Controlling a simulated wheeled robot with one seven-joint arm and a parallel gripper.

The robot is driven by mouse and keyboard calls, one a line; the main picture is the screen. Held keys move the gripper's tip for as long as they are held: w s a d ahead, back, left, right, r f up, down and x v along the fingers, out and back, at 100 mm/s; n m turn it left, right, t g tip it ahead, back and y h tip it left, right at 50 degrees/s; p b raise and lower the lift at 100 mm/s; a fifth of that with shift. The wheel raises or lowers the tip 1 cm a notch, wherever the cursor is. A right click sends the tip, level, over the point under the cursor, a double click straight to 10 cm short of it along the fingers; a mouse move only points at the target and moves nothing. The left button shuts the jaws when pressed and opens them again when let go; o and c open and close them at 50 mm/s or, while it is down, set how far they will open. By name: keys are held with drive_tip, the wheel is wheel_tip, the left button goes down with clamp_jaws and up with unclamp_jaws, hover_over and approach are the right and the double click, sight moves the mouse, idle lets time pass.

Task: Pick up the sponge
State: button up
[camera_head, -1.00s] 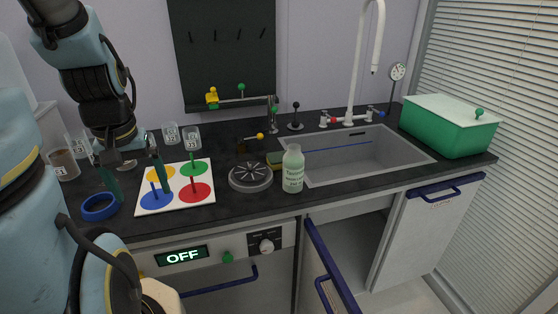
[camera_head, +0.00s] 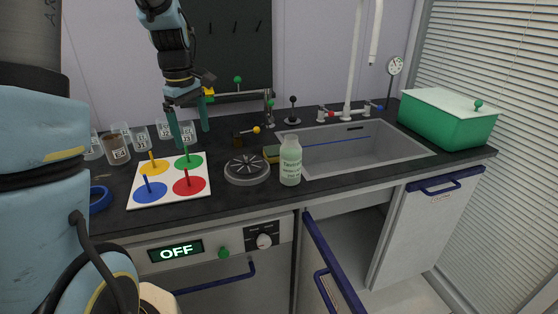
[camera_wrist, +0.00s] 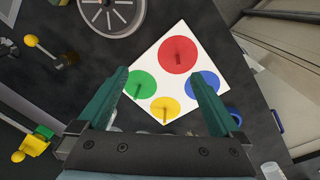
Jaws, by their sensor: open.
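The sponge (camera_head: 272,153) is small, yellow and green, and lies on the dark counter between the round black and grey disc and the sink. The pale green bottle (camera_head: 290,162) stands in front of it and hides part of it. My gripper (camera_head: 190,139) is open and empty, pointing down above the back of the coloured board, to the left of the sponge. In the wrist view its two green fingers (camera_wrist: 162,85) are apart with the board beyond them.
The white board (camera_head: 205,191) with coloured circles and pegs lies below my gripper. The round disc (camera_head: 247,169) sits between board and sponge. A yellow-knobbed lever (camera_head: 256,129) stands behind. Beakers (camera_head: 117,148) are at left; the sink (camera_head: 350,150) and green box (camera_head: 448,117) are at right.

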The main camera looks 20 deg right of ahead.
drive_tip(key=w+d+f+n+b, duration=0.1)
drive_tip(key=w+d+n, duration=0.15)
drive_tip(key=d, duration=0.45)
drive_tip(key=w+d+f+n+b, duration=0.1)
drive_tip(key=w+d+n, duration=0.15)
drive_tip(key=d, duration=0.55)
drive_tip(key=n+b, duration=0.1)
drive_tip(key=n, duration=0.3)
approach(279, 145)
drive_tip(key=s+a+r, duration=0.1)
drive_tip(key=s, duration=0.1)
drive_tip(key=shift+g, duration=0.3)
wheel_tip(279, 145, down, 4)
drive_tip(key=shift+s+a+f, duration=0.1)
drive_tip(key=shift+a+f, duration=0.1)
drive_tip(key=shift+d+f+p, duration=0.15)
drive_tip(key=shift+f+p, duration=0.45)
drive_tip(key=shift+f, duration=0.7)
drive_tip(key=shift+d+f+p, duration=0.15)
drive_tip(key=shift+f+p, duration=0.4)
drive_tip(key=shift+f, duration=0.8)
drive_tip(key=c, duration=1.3)
drive_tip(key=r+b, duration=0.1)
drive_tip(key=r, duration=0.4)
drive_tip(key=r+b, duration=0.1)
drive_tip(key=r, duration=0.4)
drive_tip(key=shift+w+r, duration=0.1)
drive_tip(key=shift+w, duration=0.1)
